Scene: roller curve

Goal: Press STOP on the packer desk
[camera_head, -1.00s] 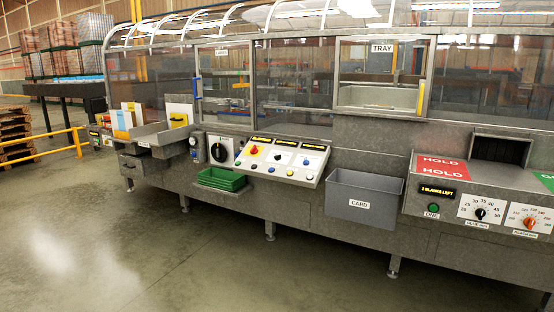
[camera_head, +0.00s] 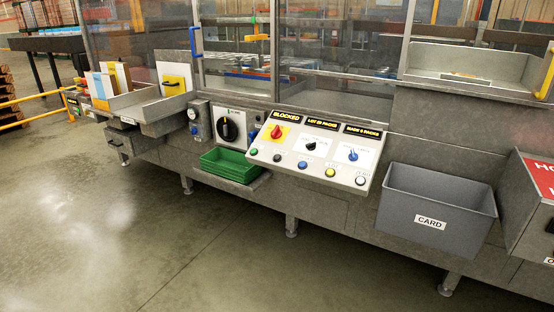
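The packer desk (camera_head: 318,150) is a sloped light panel on the front of the machine, near the middle of the head view. A red knob (camera_head: 276,132) on a yellow plate sits at its upper left, with a black knob (camera_head: 311,146) and a blue knob (camera_head: 353,155) to its right. Along its lower edge run a green button (camera_head: 254,153), a dark greyish button (camera_head: 278,158), a blue button (camera_head: 302,165), a yellow button (camera_head: 330,172) and a white button (camera_head: 360,180). Their labels are too small to read. The left display (camera_head: 286,116) reads BLOCKED. Neither gripper is in view.
A green tray (camera_head: 230,165) sits left of the desk, below a black rotary switch (camera_head: 228,126). A grey CARD bin (camera_head: 436,210) juts out to the right. A red HOLD panel (camera_head: 541,178) is at the right edge. The floor (camera_head: 120,230) in front is clear.

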